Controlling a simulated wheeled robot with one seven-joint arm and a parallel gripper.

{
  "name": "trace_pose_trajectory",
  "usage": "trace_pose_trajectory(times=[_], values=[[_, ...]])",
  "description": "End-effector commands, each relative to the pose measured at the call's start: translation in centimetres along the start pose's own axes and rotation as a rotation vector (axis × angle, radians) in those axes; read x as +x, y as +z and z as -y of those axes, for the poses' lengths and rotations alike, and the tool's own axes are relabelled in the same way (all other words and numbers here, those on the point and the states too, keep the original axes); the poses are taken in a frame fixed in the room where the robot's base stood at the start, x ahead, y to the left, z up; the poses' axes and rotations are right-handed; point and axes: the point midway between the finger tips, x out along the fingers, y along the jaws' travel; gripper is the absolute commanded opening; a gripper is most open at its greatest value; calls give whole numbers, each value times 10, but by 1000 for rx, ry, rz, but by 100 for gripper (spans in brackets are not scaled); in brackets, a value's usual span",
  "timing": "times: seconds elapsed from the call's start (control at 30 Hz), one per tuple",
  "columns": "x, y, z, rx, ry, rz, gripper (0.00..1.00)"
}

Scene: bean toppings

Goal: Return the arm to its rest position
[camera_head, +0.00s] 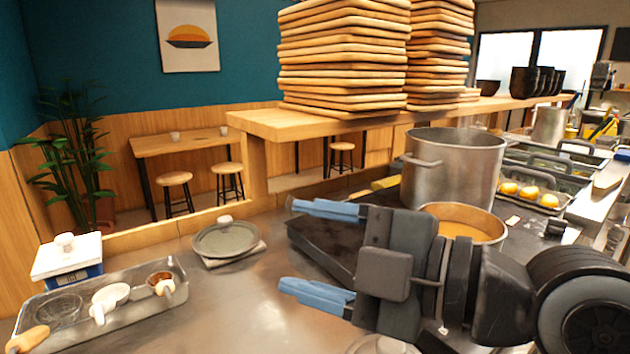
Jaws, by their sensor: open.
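My gripper (312,250) is in the right half of the head view, above the steel counter, with its two blue fingers pointing left. The fingers are wide apart and nothing is between them. My dark arm comes in from the lower right. Behind the gripper stand a large steel pot (452,160) and a lower pot (465,222) with orange-brown contents, partly hidden by my gripper. A dark flat cooking surface (330,240) lies behind the fingers.
At left, a metal tray (100,324) holds small bowls and a wooden-handled tool. A scale (68,262) and a lidded grey dish (225,238) stand nearby. The counter (230,310) left of my fingers is clear. Wooden boards (343,60) are stacked on the shelf behind.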

Motion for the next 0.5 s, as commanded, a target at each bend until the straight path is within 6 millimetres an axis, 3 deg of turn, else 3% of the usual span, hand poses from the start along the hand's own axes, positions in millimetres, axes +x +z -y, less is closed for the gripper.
trace_pose_trajectory(times=[0.27, 0.5], values=[[-9, 19, 12, 394, 273, 61, 70], [-32, 42, 48, 694, 471, 147, 70]])
